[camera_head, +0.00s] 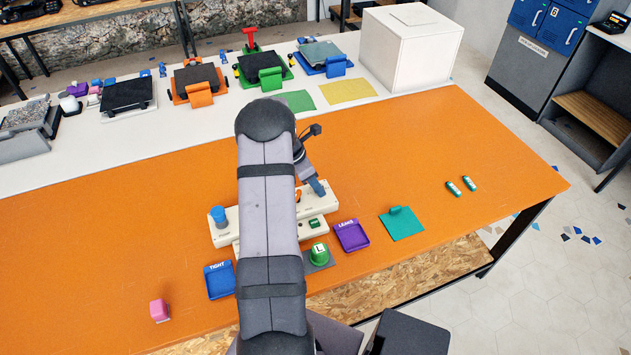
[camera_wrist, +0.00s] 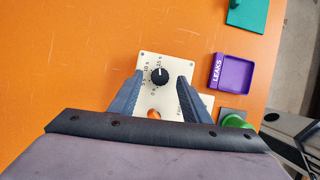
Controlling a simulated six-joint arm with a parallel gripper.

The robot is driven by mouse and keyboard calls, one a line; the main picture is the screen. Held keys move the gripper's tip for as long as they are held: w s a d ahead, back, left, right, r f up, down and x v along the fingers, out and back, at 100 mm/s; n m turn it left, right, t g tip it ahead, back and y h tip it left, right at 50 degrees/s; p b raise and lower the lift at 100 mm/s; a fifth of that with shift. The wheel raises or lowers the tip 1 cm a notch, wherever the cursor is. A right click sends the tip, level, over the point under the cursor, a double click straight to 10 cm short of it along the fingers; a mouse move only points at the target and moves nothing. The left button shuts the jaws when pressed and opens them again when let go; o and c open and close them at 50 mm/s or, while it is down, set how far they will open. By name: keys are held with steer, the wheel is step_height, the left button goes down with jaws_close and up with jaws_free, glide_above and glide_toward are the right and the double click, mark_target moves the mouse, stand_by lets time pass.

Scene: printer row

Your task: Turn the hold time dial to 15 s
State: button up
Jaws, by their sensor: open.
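The hold time dial (camera_wrist: 159,77) is a round black knob with a white pointer mark, on a cream panel (camera_wrist: 148,60). In the wrist view its mark points roughly towards the top of the picture. Small printed seconds marks ring the knob; I cannot read surely which one the pointer meets. My gripper (camera_wrist: 159,80) is open, with one dark finger on each side of the knob and gaps visible between. Whether the fingertips are down at knob height is unclear. In the head view my gripper (camera_head: 319,187) is over the right end of the cream unit (camera_head: 320,204), hiding the dial.
An orange knob (camera_wrist: 153,114) sits below the dial. A pink block (camera_head: 159,311) lies front left. The orange tabletop (camera_head: 450,130) is mostly clear at right.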

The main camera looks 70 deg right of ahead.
steer(key=shift+s+d+f, duration=0.1)
steer(key=shift+d+f, duration=0.05)
steer(key=shift+f, duration=0.3)
steer(key=c, duration=1)
steer(key=shift+d+f+m+b, duration=0.1)
steer(key=shift+m+b, duration=0.2)
steer(key=shift+m, duration=0.3)
steer(key=shift+c, duration=0.2)
steer(key=shift+m+g+y+b, duration=0.3)
steer(key=shift+m+g+y, duration=0.15)
steer(key=shift+m, duration=0.55)
steer(key=o, duration=1)
steer(key=shift+o, duration=0.2)
steer(key=shift+r, duration=0.25)
